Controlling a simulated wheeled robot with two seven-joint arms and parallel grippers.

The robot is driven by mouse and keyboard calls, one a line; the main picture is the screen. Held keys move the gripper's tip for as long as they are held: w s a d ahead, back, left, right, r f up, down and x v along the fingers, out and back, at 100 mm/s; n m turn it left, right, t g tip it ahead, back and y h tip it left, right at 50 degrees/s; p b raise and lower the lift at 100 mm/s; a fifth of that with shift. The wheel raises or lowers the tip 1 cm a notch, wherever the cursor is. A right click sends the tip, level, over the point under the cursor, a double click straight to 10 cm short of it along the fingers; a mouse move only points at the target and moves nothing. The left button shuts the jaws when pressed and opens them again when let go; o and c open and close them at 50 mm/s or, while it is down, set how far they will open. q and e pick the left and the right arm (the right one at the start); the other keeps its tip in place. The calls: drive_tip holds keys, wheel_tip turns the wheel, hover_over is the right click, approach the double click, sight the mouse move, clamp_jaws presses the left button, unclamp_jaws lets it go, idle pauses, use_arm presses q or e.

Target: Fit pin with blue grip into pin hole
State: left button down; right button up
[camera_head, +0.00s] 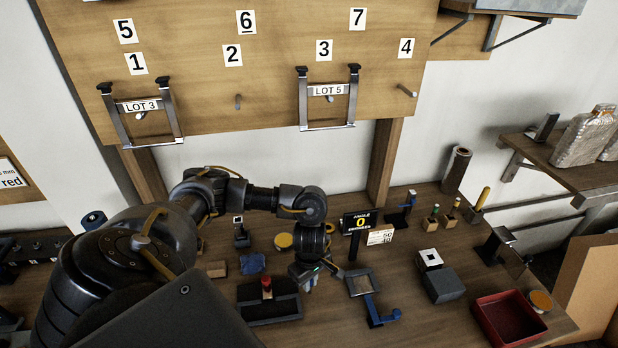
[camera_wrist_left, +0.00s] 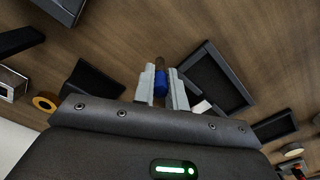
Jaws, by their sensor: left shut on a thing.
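My left gripper (camera_head: 308,281) hangs over the middle of the workbench in the head view, its fingers pointing down. In the left wrist view its fingers (camera_wrist_left: 161,90) are shut on a pin with a blue grip (camera_wrist_left: 160,83). A brownish end of the pin (camera_wrist_left: 160,63) sticks out beyond the fingertips. I cannot make out the pin clearly in the head view. I cannot tell for certain which opening is the pin hole. A block with a white top and a dark square opening (camera_head: 430,258) stands to the right of the gripper. My right gripper is not in view.
A black tray with a red knob (camera_head: 266,288) lies left of the gripper. A plate with a blue handle (camera_head: 361,285) lies close on the right, below an angle display (camera_head: 360,222). A red bin (camera_head: 508,317) stands at the right. Bare wood shows at the front right.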

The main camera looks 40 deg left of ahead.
use_arm(q)
drive_tip(key=shift+f, duration=0.5)
drive_tip(key=shift+f, duration=0.2)
drive_tip(key=c, duration=1.4)
unclamp_jaws()
drive_tip(key=shift+r, duration=0.1)
drive_tip(key=shift+c, duration=0.2)
drive_tip(key=shift+r, duration=0.1)
